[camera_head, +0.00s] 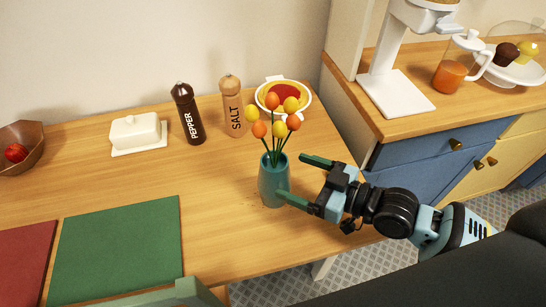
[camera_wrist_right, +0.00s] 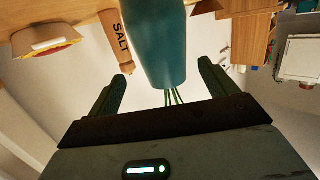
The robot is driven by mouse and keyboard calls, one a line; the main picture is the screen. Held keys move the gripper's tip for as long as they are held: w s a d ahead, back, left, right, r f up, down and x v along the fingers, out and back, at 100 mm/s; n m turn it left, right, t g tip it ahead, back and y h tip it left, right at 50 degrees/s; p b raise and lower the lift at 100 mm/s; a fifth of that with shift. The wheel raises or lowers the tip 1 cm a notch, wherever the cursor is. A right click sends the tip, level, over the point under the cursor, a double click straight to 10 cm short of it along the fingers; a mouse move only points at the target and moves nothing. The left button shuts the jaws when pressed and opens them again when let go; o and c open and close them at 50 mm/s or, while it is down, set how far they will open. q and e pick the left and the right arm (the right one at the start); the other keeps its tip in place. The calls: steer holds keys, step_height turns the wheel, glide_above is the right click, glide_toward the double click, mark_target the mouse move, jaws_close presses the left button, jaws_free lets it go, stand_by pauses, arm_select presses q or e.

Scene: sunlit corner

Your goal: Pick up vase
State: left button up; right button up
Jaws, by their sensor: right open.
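The teal vase (camera_head: 272,183) stands upright on the wooden table near its right edge, with several yellow and orange flowers (camera_head: 277,116) on green stems in it. My right gripper (camera_head: 298,178) is open at the right of the vase, its green-tipped fingers pointing toward it. In the right wrist view the vase (camera_wrist_right: 160,40) appears upside down, between and beyond the two fingers of the open gripper (camera_wrist_right: 162,85). Whether a finger touches the vase I cannot tell. My left gripper is not in view.
Behind the vase stand the salt mill (camera_head: 232,106), the pepper mill (camera_head: 187,114) and a round dish (camera_head: 306,108). A butter dish (camera_head: 138,133), a bowl (camera_head: 14,150) and a green mat (camera_head: 118,245) lie left. The table (camera_head: 222,200) is clear left of the vase. A counter (camera_head: 362,118) stands right.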

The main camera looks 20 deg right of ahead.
mark_target(267, 165)
steer(key=shift+r+p+x, duration=0.1)
steer(key=shift+p+x, duration=0.15)
steer(key=shift+x, duration=1.7)
steer(key=shift+r+p+x, duration=0.15)
steer(key=shift+p+x, duration=0.1)
steer(key=shift+x, duration=1.7)
steer(key=shift+s+a, duration=0.15)
steer(key=shift+a, duration=0.05)
steer(key=shift+c, duration=0.4)
steer(key=c, duration=1.6)
steer(key=shift+r, duration=0.2)
steer(key=shift+c, duration=0.2)
